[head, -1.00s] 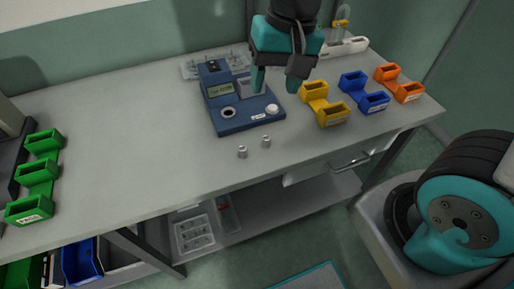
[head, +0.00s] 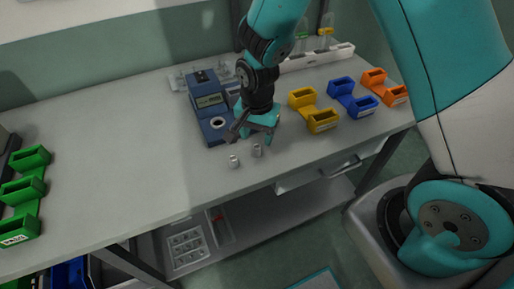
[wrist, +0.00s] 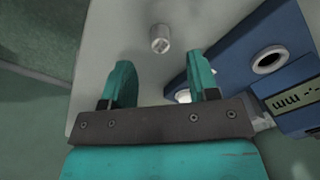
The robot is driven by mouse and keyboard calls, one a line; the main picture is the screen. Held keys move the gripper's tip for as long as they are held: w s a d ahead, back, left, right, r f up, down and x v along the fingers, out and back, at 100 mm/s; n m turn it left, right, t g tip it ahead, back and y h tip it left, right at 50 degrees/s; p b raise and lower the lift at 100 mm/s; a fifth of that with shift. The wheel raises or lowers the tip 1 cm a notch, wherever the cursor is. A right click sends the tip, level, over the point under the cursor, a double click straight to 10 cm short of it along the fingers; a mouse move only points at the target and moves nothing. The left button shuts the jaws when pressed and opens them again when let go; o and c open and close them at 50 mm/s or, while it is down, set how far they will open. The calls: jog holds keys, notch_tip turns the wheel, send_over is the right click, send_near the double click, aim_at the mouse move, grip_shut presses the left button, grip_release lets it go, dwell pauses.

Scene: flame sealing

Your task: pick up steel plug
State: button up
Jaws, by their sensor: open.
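My gripper (head: 251,137) is open and empty, just above and behind the plugs, pointing down. In the wrist view one steel plug (wrist: 160,38) shows beyond the fingertips, roughly midway between the two open teal fingers (wrist: 162,70). It is apart from both fingers. Which of the two plugs it is, I cannot tell for sure.
A blue device (head: 208,107) with a display and a round socket stands just behind my gripper, partly hidden by it. Yellow (head: 322,121), blue (head: 365,105) and orange (head: 395,96) bins stand to the right. Green bins (head: 22,189) stand far left. The bench middle-left is clear.

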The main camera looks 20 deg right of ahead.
aim_at(257, 147)
jog(key=shift+a+f+p, duration=0.1)
jog(key=shift+f+p, duration=0.7)
jog(key=shift+f, duration=1.9)
jog(key=shift+c, duration=0.4)
grip_shut()
